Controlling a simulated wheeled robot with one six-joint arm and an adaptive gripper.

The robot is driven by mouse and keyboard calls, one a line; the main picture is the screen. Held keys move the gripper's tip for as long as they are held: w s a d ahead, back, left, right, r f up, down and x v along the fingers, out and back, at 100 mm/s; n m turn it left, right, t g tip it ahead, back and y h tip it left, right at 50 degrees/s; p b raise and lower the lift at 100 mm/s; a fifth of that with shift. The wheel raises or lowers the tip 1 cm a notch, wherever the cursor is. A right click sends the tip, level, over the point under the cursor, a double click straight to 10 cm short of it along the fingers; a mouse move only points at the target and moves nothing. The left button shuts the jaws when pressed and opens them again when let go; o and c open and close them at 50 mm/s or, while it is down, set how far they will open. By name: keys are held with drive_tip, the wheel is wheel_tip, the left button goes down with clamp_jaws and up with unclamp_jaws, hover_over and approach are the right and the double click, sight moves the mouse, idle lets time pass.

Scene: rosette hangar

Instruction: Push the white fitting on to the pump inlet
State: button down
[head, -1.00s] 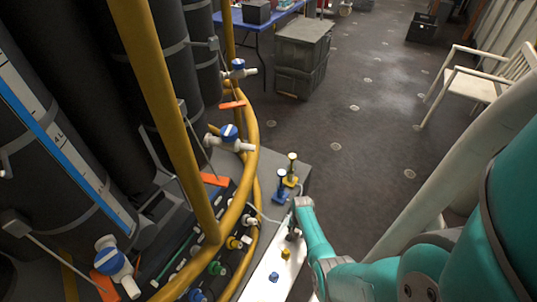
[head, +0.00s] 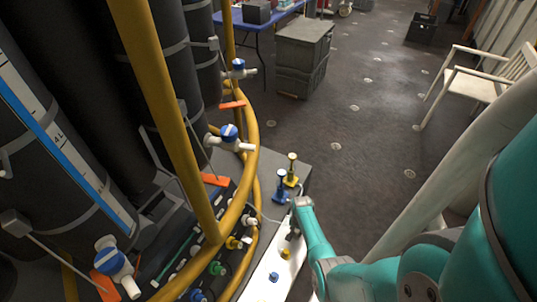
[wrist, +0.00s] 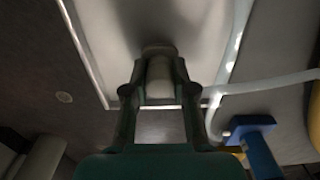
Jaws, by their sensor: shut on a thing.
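My gripper (head: 293,236) is low over the white panel in the head view, small and partly covered by my own wrist. In the wrist view its dark green fingers (wrist: 159,80) are closed on a pale, rounded piece, which I take for the white fitting (wrist: 159,73). The fitting's far end is shaded, and I cannot tell whether it touches anything. A white port (head: 250,221) stands on the dark block left of my gripper. It may be the pump inlet, but I cannot tell for sure.
A yellow (head: 285,253) and a blue fitting (head: 273,277) stand on the white panel (head: 262,266). Blue (head: 281,187) and yellow (head: 291,170) upright pieces stand just beyond my gripper. A pale tube (wrist: 236,45) runs close by on the right. Yellow rails (head: 251,180) rise at the left.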

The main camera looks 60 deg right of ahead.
sight(296, 230)
drive_tip(key=shift+r, duration=3)
drive_tip(key=w+a+r+t+y, duration=0.1)
drive_tip(key=w+a+r+t, duration=0.5)
drive_tip(key=r, duration=0.3)
drive_tip(key=w+a+r+t, duration=0.5)
drive_tip(key=w+r+t, duration=0.1)
drive_tip(key=w+r, duration=0.3)
drive_tip(key=shift+d+f+x, duration=0.1)
drive_tip(key=shift+x, duration=1.35)
drive_tip(key=shift+d+f+x, duration=0.1)
drive_tip(key=shift+x, duration=1.35)
drive_tip(key=shift+w+f, duration=0.25)
drive_tip(key=shift+w, duration=0.05)
